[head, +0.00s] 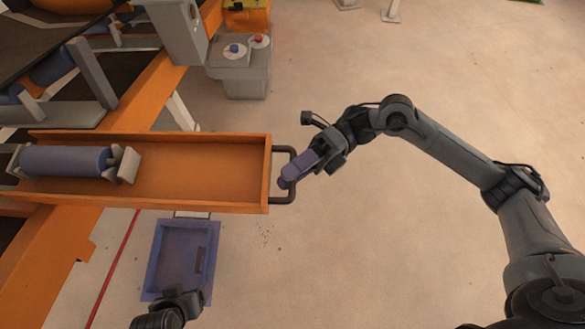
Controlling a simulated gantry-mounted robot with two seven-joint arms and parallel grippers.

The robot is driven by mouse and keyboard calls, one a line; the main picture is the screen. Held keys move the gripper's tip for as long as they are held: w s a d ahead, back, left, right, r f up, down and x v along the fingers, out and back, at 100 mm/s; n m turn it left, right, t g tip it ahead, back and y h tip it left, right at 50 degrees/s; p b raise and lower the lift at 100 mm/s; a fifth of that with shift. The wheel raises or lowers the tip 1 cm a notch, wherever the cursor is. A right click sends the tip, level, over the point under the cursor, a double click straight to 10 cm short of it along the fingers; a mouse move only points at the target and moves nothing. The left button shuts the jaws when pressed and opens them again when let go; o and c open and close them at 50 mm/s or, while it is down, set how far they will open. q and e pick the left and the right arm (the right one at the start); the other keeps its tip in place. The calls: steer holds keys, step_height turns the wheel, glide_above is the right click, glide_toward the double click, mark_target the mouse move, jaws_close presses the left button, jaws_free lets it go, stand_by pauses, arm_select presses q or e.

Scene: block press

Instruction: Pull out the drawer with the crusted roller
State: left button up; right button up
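The orange drawer (205,172) sticks far out to the right from the orange machine frame. The roller (66,160), blue-grey with grey end blocks, lies in its left part. Any crust on it is too small to make out. A dark U-shaped handle (293,160) is on the drawer's right end. My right gripper (288,180) is at this handle, with its purple fingers across the bar, and looks shut on it. My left gripper (186,296) is at the bottom, by the near edge of a purple-blue tray; its fingers are not clear.
The purple-blue tray (158,262) is below the drawer, with a small dark piece in it. A grey control box (240,80) with blue and red buttons stands behind the drawer. A red line (113,268) runs along the floor. The floor to the right is mostly clear.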

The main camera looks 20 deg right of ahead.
steer(key=v, duration=1)
steer(key=shift+w+d+b, duration=0.2)
steer(key=shift+d+b, duration=0.1)
steer(key=shift+b, duration=0.05)
steer(key=shift+a+f, duration=0.1)
steer(key=shift+f, duration=0.05)
